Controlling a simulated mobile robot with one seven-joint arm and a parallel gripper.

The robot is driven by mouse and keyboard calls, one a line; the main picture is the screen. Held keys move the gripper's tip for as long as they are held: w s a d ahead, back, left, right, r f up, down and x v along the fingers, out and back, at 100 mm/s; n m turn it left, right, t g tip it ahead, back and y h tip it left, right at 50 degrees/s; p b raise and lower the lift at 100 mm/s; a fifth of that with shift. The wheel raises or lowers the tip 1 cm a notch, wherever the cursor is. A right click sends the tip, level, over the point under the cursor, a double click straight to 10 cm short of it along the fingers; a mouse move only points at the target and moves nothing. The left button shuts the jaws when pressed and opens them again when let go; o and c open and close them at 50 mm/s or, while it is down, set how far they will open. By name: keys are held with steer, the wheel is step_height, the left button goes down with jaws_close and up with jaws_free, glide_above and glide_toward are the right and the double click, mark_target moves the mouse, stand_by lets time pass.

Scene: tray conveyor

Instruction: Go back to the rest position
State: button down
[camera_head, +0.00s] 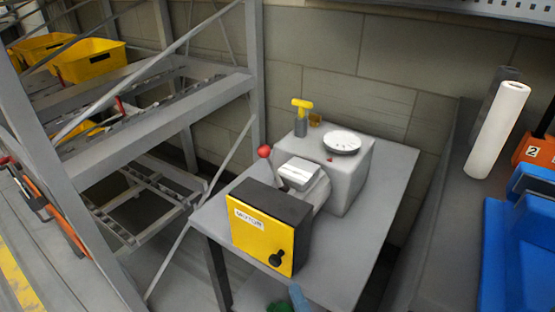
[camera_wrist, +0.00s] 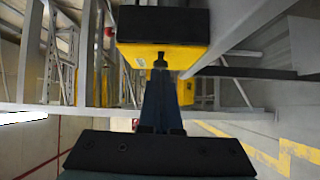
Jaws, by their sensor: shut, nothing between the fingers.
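My gripper (camera_wrist: 160,78) shows in the wrist view with its bluish fingers together and nothing between them. The fingers point toward the yellow front of the motor box (camera_wrist: 190,56), which has a black knob (camera_wrist: 160,62) close to the fingertips. I cannot tell whether they touch. In the head view the motor box (camera_head: 262,236) stands on a grey table, with its black knob (camera_head: 276,260) low on the right of its front. Small green and light blue shapes (camera_head: 298,296) show at the bottom edge; I cannot tell what they are.
The grey table (camera_head: 376,225) also bears a grey machine with a white dish (camera_head: 342,143), a red ball knob (camera_head: 264,152) and a yellow-topped part (camera_head: 302,104). A metal rack with yellow bins (camera_head: 92,62) stands left. A white roll (camera_head: 497,130) and blue bins (camera_head: 520,255) are right.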

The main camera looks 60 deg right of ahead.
steer(key=shift+s+d+b, duration=0.3)
steer(key=shift+s+b, duration=0.05)
steer(key=shift+s, duration=0.65)
steer(key=shift+s+d+b, duration=0.25)
steer(key=shift+s+b, duration=0.05)
steer(key=shift+s, duration=0.65)
steer(key=shift+w, duration=0.1)
